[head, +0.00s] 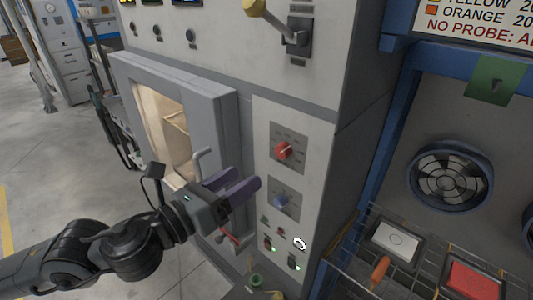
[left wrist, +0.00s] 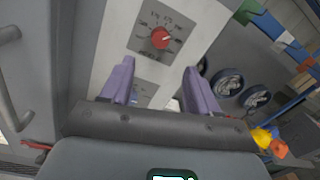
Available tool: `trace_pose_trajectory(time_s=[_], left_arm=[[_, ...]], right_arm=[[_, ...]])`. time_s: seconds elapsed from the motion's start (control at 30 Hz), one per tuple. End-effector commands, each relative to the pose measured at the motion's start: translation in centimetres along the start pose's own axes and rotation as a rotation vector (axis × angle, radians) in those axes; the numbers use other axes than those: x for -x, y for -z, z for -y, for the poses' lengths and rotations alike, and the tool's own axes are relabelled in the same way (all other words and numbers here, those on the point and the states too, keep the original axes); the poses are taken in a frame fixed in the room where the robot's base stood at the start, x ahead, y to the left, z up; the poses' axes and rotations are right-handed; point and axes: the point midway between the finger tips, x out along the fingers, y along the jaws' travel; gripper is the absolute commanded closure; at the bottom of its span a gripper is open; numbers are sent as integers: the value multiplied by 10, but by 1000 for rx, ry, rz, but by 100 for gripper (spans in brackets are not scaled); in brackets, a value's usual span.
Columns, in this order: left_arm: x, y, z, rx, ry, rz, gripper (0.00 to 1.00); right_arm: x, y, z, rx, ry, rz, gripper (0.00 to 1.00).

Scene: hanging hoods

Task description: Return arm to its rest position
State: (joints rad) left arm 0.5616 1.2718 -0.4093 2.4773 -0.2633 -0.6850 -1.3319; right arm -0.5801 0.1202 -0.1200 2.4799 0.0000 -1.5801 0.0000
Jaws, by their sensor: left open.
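My left arm comes in from the lower left of the head view. Its gripper (head: 250,185) has purple fingers and is in front of the grey cabinet's control panel (head: 262,125). In the left wrist view the two fingers (left wrist: 160,85) stand apart with nothing between them. A red knob (head: 283,151) is just beyond the fingertips, and it also shows in the left wrist view (left wrist: 160,38). Whether the fingers touch the panel is unclear. My right gripper is not in view.
The oven-like door (head: 220,110) has a lit window and a grey handle (head: 199,160) close to my gripper. A lever (head: 285,25) sticks out above. At right, a wire rack (head: 420,265) holds several items below a fan (head: 450,178). Open floor lies left.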

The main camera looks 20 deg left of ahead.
Motion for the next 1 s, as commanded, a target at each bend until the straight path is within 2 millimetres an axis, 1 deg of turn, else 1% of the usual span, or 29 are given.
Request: trace_pose_trajectory(time_s=[0.07,0.17,0.27,0.37,0.4,0.47,0.5,0.57,0.6,0.67,0.7,0.77,0.8,0.87,0.9,0.97,1.0], left_arm=[[0,3,-1,2,-2,-6,40],[0,17,-4,18,-7,-34,40],[-1,49,-3,76,-3,-87,40],[0,92,4,184,7,-154,40],[1,112,9,242,11,-182,40],[5,140,16,343,12,-218,40],[8,158,20,417,2,-238,40],[14,184,22,540,-33,-263,40],[18,201,22,635,-71,-276,40],[27,226,19,795,-149,-291,40],[34,242,16,909,-213,-298,40],[47,267,8,1083,-327,-301,40],[57,283,3,1197,-409,-297,40],[73,305,-5,1360,-538,-283,40],[84,319,-10,1462,-624,-267,40],[100,338,-16,1604,-756,-237,40],[112,349,-20,1694,-845,-210,40]], right_arm=[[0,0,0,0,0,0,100],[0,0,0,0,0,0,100],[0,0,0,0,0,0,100],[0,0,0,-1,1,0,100],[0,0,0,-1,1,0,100],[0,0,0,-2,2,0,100],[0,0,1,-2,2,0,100],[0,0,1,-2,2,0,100],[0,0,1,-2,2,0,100],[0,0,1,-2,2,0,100],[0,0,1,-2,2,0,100],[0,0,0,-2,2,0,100],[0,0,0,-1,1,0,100],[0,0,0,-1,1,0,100],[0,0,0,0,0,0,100],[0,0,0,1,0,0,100],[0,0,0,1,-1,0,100]])
